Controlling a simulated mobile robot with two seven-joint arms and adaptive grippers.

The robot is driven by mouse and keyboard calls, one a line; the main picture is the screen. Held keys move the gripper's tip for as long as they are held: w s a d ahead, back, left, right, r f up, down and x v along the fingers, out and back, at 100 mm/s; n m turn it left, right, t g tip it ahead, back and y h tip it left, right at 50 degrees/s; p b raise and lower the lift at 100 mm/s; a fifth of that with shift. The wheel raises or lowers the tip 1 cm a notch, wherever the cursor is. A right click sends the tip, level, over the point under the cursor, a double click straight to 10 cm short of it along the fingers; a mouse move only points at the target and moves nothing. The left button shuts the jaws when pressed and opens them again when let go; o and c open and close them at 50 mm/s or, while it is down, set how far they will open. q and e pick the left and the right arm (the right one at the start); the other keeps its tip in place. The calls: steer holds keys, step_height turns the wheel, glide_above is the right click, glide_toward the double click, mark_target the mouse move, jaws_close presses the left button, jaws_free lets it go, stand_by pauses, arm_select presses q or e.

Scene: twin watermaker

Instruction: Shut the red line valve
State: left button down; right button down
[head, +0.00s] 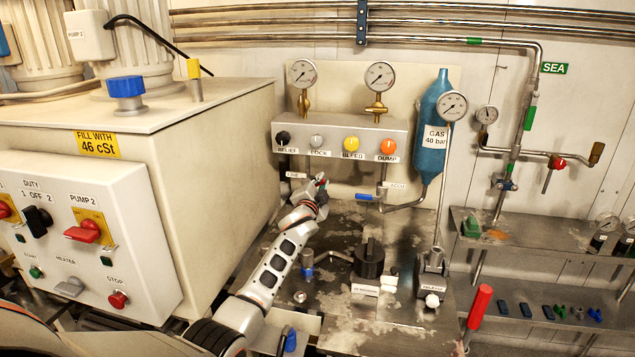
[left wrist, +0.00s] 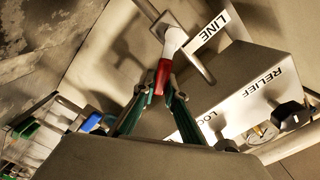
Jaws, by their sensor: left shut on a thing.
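The red line valve's lever (left wrist: 163,72) has a red grip and a pale stem, and it sits by a thin grey pipe next to the white LINE label (left wrist: 208,32). My left gripper (left wrist: 161,88) is shut on the red grip, with one green-padded finger on each side. In the head view my left gripper (head: 321,187) is below the valve block, beside the LINE label (head: 296,175), and it hides most of the lever. How far the lever is turned I cannot tell. My right gripper is not in view.
The valve block (head: 342,133) with RELIEF, LOCK, BLEED and DUMP knobs is just above my left gripper. A large cream tank (head: 215,150) stands close on the left. A blue gas bottle (head: 433,130) and a black knob (head: 369,260) are to the right.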

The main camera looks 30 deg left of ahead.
arm_select(q)
steer(key=f+m, duration=0.1)
steer(key=m, duration=0.1)
steer(key=f+m+b, duration=0.1)
steer(key=m, duration=0.1)
steer(key=d+f+m, duration=0.1)
steer(key=m, duration=0.1)
steer(key=shift+w+f+b, duration=0.15)
steer(key=shift+f+b, duration=0.1)
steer(key=shift+b, duration=0.15)
stand_by(0.3)
steer(key=c, duration=2)
jaws_free()
steer(key=shift+c, duration=0.2)
